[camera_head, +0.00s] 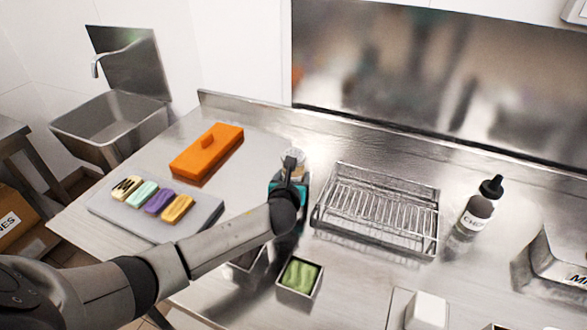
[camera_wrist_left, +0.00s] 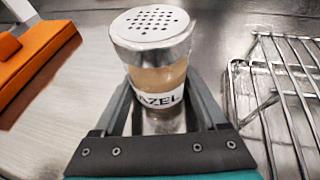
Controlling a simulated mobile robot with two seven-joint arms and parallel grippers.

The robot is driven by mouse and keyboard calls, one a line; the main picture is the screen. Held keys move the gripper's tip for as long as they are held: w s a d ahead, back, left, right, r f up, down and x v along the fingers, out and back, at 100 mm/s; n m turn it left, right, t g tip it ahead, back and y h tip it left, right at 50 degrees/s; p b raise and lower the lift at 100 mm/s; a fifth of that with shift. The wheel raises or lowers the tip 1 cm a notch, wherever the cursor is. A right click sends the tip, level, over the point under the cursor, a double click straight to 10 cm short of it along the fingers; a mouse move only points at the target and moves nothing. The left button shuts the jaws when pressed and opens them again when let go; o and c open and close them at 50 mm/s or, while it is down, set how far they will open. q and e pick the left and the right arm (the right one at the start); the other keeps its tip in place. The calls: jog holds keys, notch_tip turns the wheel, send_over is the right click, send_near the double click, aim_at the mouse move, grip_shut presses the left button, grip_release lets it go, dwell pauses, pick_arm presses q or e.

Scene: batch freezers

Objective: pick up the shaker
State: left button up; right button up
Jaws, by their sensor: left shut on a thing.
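The shaker (camera_wrist_left: 157,65) is a clear jar with a perforated metal lid and a white label reading "AZEL", seen in the left wrist view. It stands upright between the fingers of my left gripper (camera_wrist_left: 160,112), which is shut on it. In the head view the shaker (camera_head: 293,158) shows just beyond my left gripper (camera_head: 290,175), which hides its lower part. I cannot tell whether its base touches the steel counter. My right gripper is not in view.
A wire rack (camera_head: 378,208) stands close to the right of the shaker. A green-filled container (camera_head: 299,277) is in front. A dark-capped bottle (camera_head: 480,208) stands right.

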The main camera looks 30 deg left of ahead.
pick_arm(q)
jog(key=shift+c, duration=0.9)
jog(key=shift+r, duration=0.15)
notch_tip(320, 180, up, 20)
jog(key=p, duration=0.5)
jog(key=shift+p, duration=0.4)
